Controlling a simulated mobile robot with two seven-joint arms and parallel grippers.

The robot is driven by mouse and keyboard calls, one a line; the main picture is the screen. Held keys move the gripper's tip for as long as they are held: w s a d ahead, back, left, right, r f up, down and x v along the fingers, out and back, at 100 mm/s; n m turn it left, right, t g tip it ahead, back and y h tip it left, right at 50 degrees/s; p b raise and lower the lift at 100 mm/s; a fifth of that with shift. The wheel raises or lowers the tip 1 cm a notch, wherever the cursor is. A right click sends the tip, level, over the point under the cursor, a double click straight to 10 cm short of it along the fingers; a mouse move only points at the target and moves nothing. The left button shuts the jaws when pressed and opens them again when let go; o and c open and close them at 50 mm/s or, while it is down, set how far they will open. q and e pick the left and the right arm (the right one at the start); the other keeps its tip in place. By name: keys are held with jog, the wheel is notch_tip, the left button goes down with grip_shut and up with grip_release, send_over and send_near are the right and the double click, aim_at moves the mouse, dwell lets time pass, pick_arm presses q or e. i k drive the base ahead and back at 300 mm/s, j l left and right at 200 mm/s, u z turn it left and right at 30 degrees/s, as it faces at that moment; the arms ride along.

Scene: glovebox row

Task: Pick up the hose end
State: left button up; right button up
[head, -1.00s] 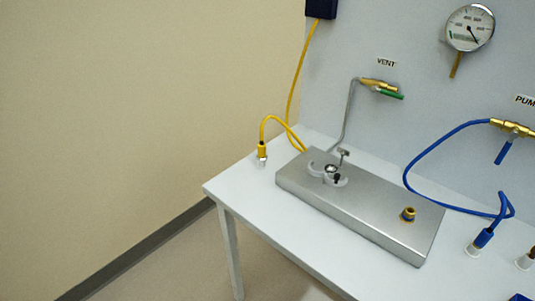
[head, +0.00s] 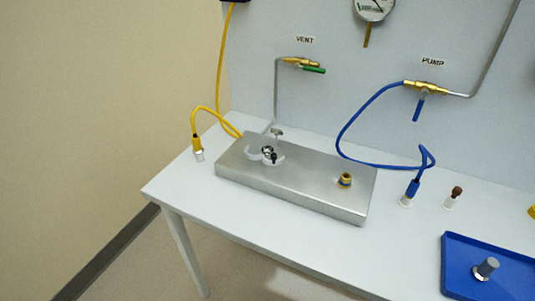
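A blue hose (head: 350,135) runs from the brass pump valve (head: 425,88) down to the table. Its blue end (head: 412,188) stands nearly upright in a small white holder (head: 405,202), right of the metal block. A yellow line (head: 217,105) comes down at the left and loops over. Its end, with a dark band and a pale metallic tip (head: 198,153), points down at the table's left part. Neither of my grippers is in view.
A metal block (head: 300,188) with a clamp (head: 266,155) and a brass port (head: 345,180) sits mid-table. A brown-topped piece (head: 455,194) stands right of the hose end. A blue tray (head: 455,265) holds a grey cylindrical part (head: 486,268). The table front is clear.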

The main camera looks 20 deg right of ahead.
aim_at(197, 149)
jog(key=i+j+z, duration=0.1)
jog(key=j, duration=0.2)
jog(key=i+j+z, duration=0.25)
jog(key=j, duration=0.45)
jog(key=i+j+z, duration=0.1)
jog(key=i+j, duration=0.15)
jog(key=i+j+z, duration=0.15)
jog(key=j, duration=0.35)
